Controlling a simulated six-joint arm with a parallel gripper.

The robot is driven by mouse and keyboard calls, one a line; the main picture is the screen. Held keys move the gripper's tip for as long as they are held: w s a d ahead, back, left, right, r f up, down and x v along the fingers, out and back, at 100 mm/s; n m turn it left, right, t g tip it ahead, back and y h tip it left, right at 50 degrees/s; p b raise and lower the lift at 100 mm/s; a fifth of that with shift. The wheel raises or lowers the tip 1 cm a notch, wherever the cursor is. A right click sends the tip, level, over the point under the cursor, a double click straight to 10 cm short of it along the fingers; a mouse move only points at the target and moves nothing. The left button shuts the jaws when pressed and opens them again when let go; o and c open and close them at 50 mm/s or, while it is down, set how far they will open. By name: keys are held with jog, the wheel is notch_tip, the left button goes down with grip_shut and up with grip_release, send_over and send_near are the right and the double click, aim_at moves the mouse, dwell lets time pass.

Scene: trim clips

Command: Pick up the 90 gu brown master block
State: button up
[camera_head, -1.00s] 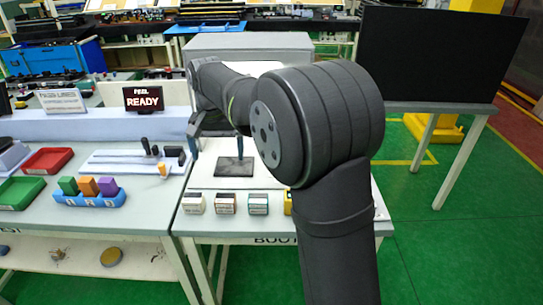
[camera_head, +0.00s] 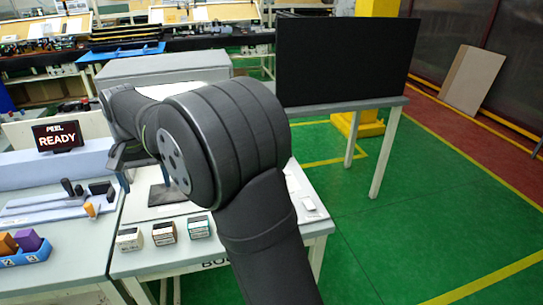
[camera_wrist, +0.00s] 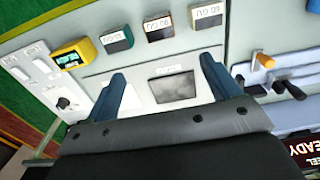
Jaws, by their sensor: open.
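The brown master block (camera_head: 164,233) stands in the middle of a row of three blocks near the front of the bench. In the wrist view the brown block (camera_wrist: 157,28) has a white label, seen upside down. A white block (camera_head: 129,239) is to its left and a teal block (camera_head: 199,227) to its right in the head view. My gripper (camera_wrist: 163,68) is open and empty, its blue fingers either side of a dark square plate (camera_wrist: 172,86). The blocks lie beyond the fingertips in the wrist view. My arm hides part of the bench in the head view.
A yellow meter (camera_wrist: 74,53) sits beside the teal block. A fixture with an orange knob (camera_wrist: 265,61) and dark levers is on the neighbouring bench. A READY display (camera_head: 57,136) stands behind. A dark panel (camera_head: 342,62) stands on a table at the back right.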

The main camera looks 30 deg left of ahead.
aim_at(163, 228)
notch_tip(163, 228, down, 18)
jog(key=shift+d+f, duration=0.1)
dwell(0.7)
jog(key=shift+c, duration=0.4)
jog(key=c, duration=1)
